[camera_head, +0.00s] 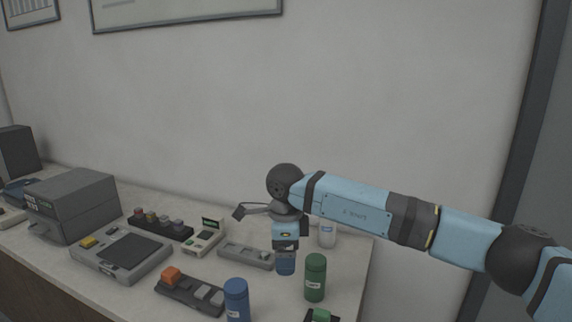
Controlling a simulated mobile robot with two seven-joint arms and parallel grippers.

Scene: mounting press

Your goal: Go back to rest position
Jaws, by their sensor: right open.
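My right arm reaches in from the right over the table, with its gripper (286,250) pointing down near the table's right end. The gripper is open; its fingers are small and dark, so the gap between them is hard to see. A small blue container (286,265) stands directly below the fingers, its top partly hidden by them. I cannot tell whether the fingers touch it. My left gripper is not in view.
The table (205,262) holds a grey press-like box (72,205), a flat device with a dark plate (122,250) and trays of small blocks (190,292). A green bottle (315,278), a blue bottle (236,300) and a white bottle (327,234) stand near the gripper. The wall is behind.

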